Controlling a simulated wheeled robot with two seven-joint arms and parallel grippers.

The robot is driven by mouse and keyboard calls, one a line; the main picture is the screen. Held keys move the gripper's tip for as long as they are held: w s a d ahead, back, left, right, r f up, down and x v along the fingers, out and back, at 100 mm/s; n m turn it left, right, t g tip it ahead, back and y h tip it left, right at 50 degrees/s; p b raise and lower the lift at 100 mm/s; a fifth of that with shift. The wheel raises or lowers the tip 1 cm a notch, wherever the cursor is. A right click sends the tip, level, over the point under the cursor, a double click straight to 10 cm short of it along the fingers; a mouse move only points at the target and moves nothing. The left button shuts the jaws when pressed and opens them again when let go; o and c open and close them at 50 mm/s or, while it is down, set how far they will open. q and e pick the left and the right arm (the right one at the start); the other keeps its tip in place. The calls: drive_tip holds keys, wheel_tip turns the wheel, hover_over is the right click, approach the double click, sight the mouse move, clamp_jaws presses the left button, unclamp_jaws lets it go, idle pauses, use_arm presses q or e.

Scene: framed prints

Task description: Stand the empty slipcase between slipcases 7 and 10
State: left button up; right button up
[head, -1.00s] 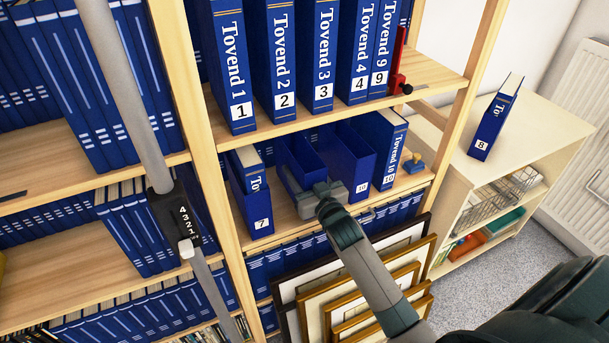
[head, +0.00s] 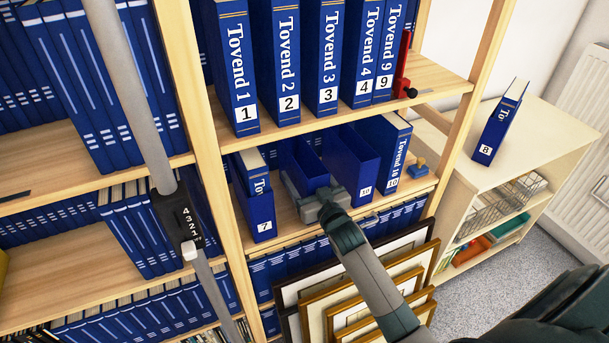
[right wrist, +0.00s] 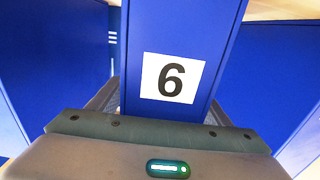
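The empty blue slipcase (head: 303,163) stands upright in the gap on the middle shelf, its top open. The right wrist view shows its label 6 (right wrist: 172,80). My right gripper (head: 318,196) is shut on its near face, a finger along each side. Slipcase 7 (head: 258,212) is to its left, with a volume inside. Slipcase 10 (head: 350,165) is to its right, open and apparently empty. Whether the held slipcase's base touches the shelf is hidden by my gripper. My left gripper is not in view.
A Tovend 10 volume (head: 395,150) stands right of slipcase 10. Volumes 1, 2, 3, 4 and 9 stand on the shelf above, beside a red bookend (head: 403,70). Framed prints (head: 360,280) lean below. Volume 8 (head: 498,125) stands on the low cabinet (head: 550,140).

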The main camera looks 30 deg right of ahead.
drive_tip(key=shift+f, duration=0.1)
drive_tip(key=shift+s, duration=0.75)
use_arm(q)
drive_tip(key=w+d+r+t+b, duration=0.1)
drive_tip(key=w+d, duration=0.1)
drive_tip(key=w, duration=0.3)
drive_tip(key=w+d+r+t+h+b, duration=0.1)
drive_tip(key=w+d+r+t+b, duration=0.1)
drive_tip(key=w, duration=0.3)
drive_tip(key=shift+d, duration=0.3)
use_arm(e)
drive_tip(key=s+a, duration=0.1)
drive_tip(key=s, duration=1.5)
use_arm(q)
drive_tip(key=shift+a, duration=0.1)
use_arm(e)
drive_tip(key=shift+w, duration=0.1)
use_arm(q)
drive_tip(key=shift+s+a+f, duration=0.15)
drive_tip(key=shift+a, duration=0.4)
